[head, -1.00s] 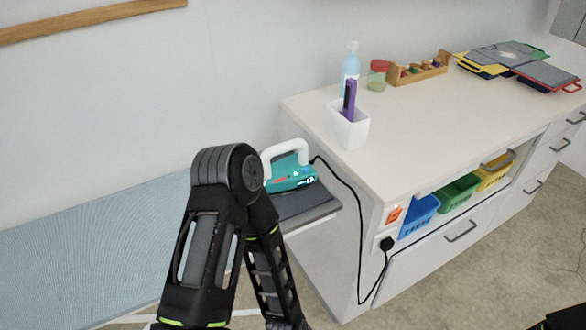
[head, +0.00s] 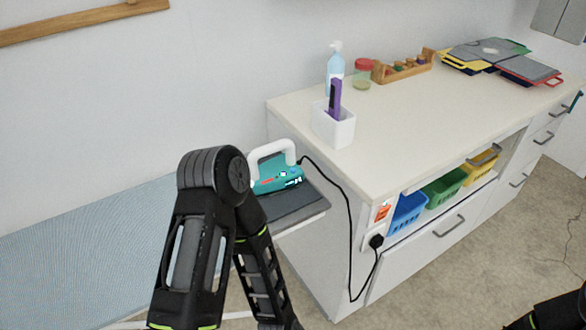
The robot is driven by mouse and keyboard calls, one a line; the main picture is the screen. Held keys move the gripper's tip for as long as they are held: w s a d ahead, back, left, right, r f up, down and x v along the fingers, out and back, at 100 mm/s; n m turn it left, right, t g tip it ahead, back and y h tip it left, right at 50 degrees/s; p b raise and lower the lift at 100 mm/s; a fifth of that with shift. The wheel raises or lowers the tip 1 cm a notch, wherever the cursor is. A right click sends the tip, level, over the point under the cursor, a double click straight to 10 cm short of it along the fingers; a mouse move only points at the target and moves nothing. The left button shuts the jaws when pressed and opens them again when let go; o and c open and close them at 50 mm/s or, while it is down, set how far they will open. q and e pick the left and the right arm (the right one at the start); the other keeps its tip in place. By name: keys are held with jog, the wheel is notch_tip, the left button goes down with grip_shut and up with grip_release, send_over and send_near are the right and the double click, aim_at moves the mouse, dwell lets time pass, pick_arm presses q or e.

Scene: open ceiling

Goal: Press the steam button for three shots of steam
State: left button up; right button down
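A teal steam iron (head: 275,180) with a white handle sits on the dark grey rest (head: 297,205) at the right end of the blue ironing board (head: 90,225). Small red and white marks show on its side, but I cannot make out which part is the steam button. Its black cord (head: 350,225) runs to a plug in a socket on the cabinet's end. My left arm's elbow stands in front of the board, just left of the iron, and hides its left end. My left gripper is below the picture. My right gripper is not in view.
A white cabinet (head: 400,135) stands right of the iron. On it are a white cup (head: 334,125) with a purple item, a spray bottle (head: 335,70), a jar (head: 362,75), a wooden rack (head: 403,68) and folders (head: 488,55). An orange switch (head: 382,211) sits above the plug.

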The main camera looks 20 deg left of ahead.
pick_arm(q)
grip_shut()
dwell(1.2)
